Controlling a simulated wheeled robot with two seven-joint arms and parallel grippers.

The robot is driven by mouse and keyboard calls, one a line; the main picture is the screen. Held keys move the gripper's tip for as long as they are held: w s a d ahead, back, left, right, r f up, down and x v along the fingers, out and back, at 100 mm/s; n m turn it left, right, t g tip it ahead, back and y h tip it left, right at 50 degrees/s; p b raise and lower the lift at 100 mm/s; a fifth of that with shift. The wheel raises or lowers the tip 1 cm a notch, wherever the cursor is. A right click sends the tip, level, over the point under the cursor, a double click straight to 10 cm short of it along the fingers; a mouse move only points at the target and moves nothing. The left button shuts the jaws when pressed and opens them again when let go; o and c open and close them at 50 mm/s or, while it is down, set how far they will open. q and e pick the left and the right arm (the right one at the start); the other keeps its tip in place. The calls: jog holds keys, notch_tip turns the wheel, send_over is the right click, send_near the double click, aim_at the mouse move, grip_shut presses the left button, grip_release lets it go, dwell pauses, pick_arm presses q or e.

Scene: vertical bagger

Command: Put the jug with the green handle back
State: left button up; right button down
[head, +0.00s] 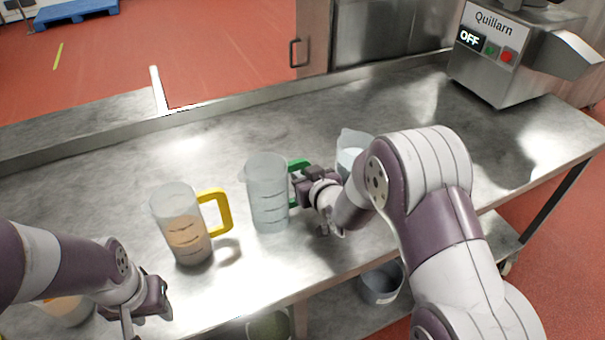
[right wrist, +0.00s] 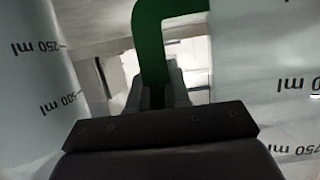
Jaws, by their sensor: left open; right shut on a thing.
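The clear jug with the green handle (head: 268,195) stands upright on the steel table, or just above it; I cannot tell which. It looks empty. My right gripper (head: 297,187) is shut on its green handle, which also shows between the fingers in the right wrist view (right wrist: 160,45). The arm hides part of the handle in the head view. My left gripper (head: 148,318) is open and empty near the table's front edge at the lower left.
A jug with a yellow handle (head: 183,228) holding orange contents stands left of the green-handled jug. Another jug with pale contents (head: 350,150) is partly hidden behind my right arm. A third container (head: 68,309) is behind my left arm. A Quillarn machine (head: 505,60) reads OFF. The table's back middle is clear.

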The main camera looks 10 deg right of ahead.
jog(key=shift+f+b, duration=0.2)
jog(key=shift+b, duration=0.1)
jog(key=c, duration=1.1)
grip_release()
jog(key=v, duration=1.2)
jog(key=s+f+g, duration=0.1)
jog(key=s+g, duration=0.1)
jog(key=s+d+f+m+g+h, duration=0.1)
jog(key=f+g, duration=0.1)
jog(key=s+d+f+g+h, duration=0.1)
jog(key=s+g, duration=0.1)
jog(key=shift+s+d+f+g, duration=0.15)
jog(key=shift+s+f+g, duration=0.15)
jog(key=shift+s+f, duration=0.05)
jog(key=s+g, duration=0.2)
jog(key=s, duration=0.1)
jog(key=s+g, duration=0.1)
jog(key=s, duration=0.1)
jog(key=s+a+f+m+g, duration=0.1)
jog(key=s+g, duration=0.1)
jog(key=s, duration=0.1)
jog(key=shift+s+g+h, duration=0.3)
